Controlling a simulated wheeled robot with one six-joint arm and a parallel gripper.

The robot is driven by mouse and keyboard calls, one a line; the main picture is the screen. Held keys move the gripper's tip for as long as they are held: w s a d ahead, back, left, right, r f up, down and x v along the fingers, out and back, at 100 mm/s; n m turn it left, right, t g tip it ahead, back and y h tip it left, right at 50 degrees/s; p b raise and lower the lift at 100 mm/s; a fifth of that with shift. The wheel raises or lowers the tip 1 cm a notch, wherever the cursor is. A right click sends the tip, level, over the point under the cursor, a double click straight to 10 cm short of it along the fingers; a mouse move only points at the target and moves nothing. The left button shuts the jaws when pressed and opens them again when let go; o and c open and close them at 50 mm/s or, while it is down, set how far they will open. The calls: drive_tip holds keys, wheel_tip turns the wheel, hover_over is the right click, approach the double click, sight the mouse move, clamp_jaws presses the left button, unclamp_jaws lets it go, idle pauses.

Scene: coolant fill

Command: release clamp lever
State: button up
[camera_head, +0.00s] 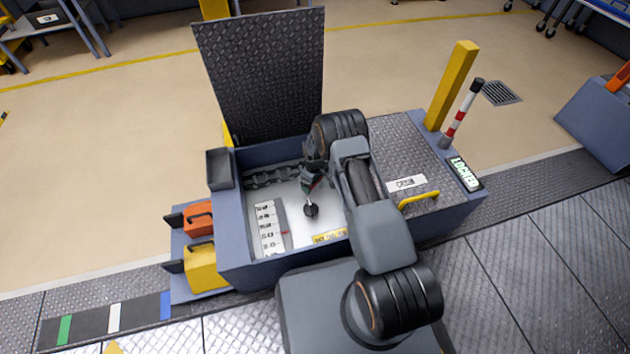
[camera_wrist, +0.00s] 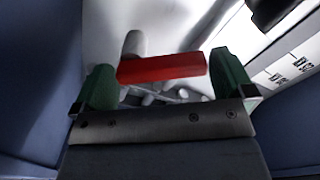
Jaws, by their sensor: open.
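My gripper (camera_head: 311,183) reaches down into the open blue bin, over its pale floor. In the wrist view its two green fingertips (camera_wrist: 165,72) are spread apart. A red bar (camera_wrist: 160,68), which looks like the clamp lever, lies crosswise between them, its ends close to both fingertips. I cannot tell whether either fingertip touches it. A pale grey round post (camera_wrist: 134,43) stands just behind the bar. In the head view the red bar is mostly hidden by my gripper and arm.
The blue bin (camera_head: 236,262) has its dark lid (camera_head: 262,75) raised. Inside are a marked scale (camera_head: 268,230) and a black knob (camera_head: 311,210). Orange (camera_head: 198,220) and yellow (camera_head: 203,265) canisters sit at left.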

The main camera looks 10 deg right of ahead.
wheel_tip(320, 180, up, 14)
drive_tip(key=p, duration=0.5)
drive_tip(key=shift+f, duration=0.1)
idle(0.4)
